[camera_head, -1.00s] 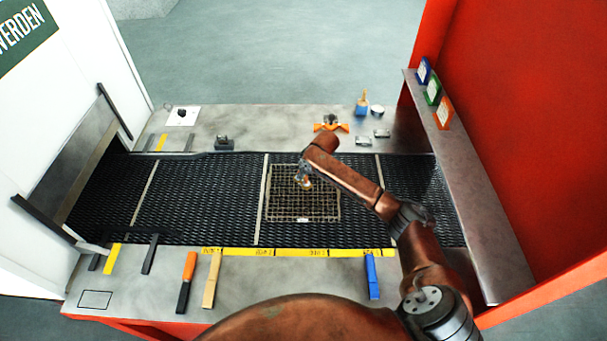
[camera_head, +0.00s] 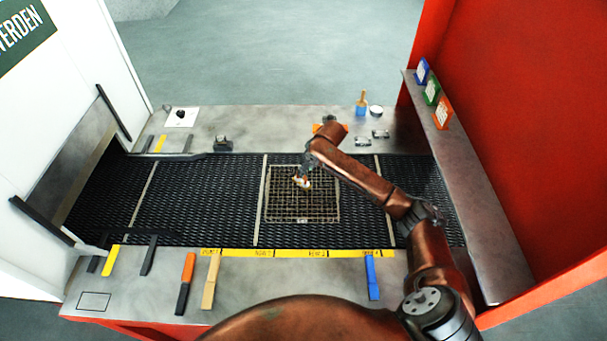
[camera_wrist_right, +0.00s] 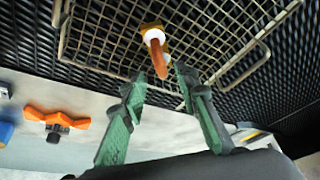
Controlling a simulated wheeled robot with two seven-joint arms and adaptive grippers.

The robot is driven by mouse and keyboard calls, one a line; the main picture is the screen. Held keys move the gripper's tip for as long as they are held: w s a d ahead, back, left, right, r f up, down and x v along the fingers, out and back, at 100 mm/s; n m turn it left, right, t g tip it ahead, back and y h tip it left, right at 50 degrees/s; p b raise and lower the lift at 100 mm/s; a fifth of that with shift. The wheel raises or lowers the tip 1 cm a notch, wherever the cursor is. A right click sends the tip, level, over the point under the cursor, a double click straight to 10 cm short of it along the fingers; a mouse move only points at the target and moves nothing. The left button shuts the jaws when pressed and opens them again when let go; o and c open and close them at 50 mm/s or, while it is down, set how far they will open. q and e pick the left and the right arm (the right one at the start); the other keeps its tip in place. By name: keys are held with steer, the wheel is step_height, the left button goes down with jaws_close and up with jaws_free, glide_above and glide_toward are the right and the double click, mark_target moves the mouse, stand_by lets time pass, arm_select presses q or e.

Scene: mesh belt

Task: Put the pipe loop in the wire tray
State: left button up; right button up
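The pipe loop (camera_head: 302,182), a small copper-brown piece with a white part, is at the wire tray (camera_head: 303,220) on the mesh belt. In the right wrist view the pipe loop (camera_wrist_right: 155,50) shows against the tray's mesh, with its copper end towards my fingers. The tray's wire rim (camera_wrist_right: 225,70) surrounds it. My right gripper (camera_head: 304,172) is above the tray. In its wrist view the green-padded fingers (camera_wrist_right: 160,77) are apart, with the copper end near the gap between the tips. Whether they touch it is unclear. My left gripper is not in view.
An orange holder (camera_wrist_right: 57,120) stands on the grey ledge behind the belt. A blue pot with a brush (camera_head: 362,106) and small metal blocks (camera_head: 381,134) are to its right. Coloured strips lie along the front ledge (camera_head: 330,275). The belt left of the tray is clear.

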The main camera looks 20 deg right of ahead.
steer(key=v, duration=0.6)
